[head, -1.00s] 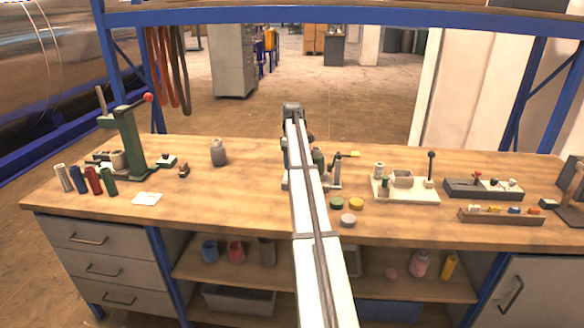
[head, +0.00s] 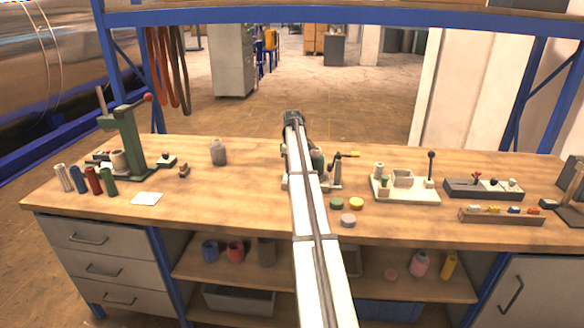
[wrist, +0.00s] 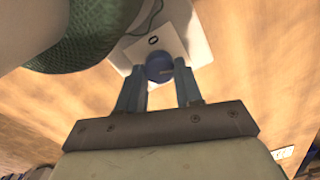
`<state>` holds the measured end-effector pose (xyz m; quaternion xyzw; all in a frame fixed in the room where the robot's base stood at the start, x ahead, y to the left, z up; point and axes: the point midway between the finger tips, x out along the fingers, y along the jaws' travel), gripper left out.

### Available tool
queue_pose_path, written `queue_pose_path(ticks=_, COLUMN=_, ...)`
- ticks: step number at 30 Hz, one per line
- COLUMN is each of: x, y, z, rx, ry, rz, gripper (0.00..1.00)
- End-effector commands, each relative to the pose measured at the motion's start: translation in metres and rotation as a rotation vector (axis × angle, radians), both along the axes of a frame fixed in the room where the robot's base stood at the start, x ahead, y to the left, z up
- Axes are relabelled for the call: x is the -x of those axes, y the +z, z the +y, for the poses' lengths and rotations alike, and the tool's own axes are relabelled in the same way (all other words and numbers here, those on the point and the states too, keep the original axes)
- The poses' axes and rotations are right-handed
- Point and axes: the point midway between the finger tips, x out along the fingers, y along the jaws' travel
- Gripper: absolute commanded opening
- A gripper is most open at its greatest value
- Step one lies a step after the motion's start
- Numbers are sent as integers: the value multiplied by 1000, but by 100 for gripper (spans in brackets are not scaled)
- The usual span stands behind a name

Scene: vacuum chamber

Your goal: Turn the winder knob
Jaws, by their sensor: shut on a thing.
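The winder knob (wrist: 160,67) is a round blue knob on a pale block (wrist: 192,28) in the upper middle of the wrist view. My gripper (wrist: 159,72) has one finger on each side of the knob and is shut on it. A large green, textured round part (wrist: 85,42) of the winder fills the upper left of that view. My gripper and the knob are hidden there.
Left are a grey bottle (head: 218,152), a green press (head: 130,143) and several coloured cylinders (head: 94,181). Bare bench (head: 240,200) lies between.

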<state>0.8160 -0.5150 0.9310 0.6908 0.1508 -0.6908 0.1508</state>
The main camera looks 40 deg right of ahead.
Motion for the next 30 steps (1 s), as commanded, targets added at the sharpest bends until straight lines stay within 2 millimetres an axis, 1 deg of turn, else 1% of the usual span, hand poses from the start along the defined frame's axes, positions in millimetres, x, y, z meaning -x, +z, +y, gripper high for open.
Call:
queue_pose_path(ticks=1, x=0, y=0, z=0, rx=0, ry=0, rz=0, gripper=23)
queue_pose_path(ticks=7, x=0, y=0, z=0, rx=0, ry=0, rz=0, gripper=4)
queue_pose_path(ticks=14, x=0, y=0, z=0, rx=0, ry=-20, rz=0, gripper=4)
queue_pose_path(ticks=20, x=0, y=0, z=0, rx=0, ry=-104, rz=0, gripper=4)
queue_pose_path(ticks=30, x=0, y=0, z=-1, rx=0, ry=-394, rz=0, gripper=4)
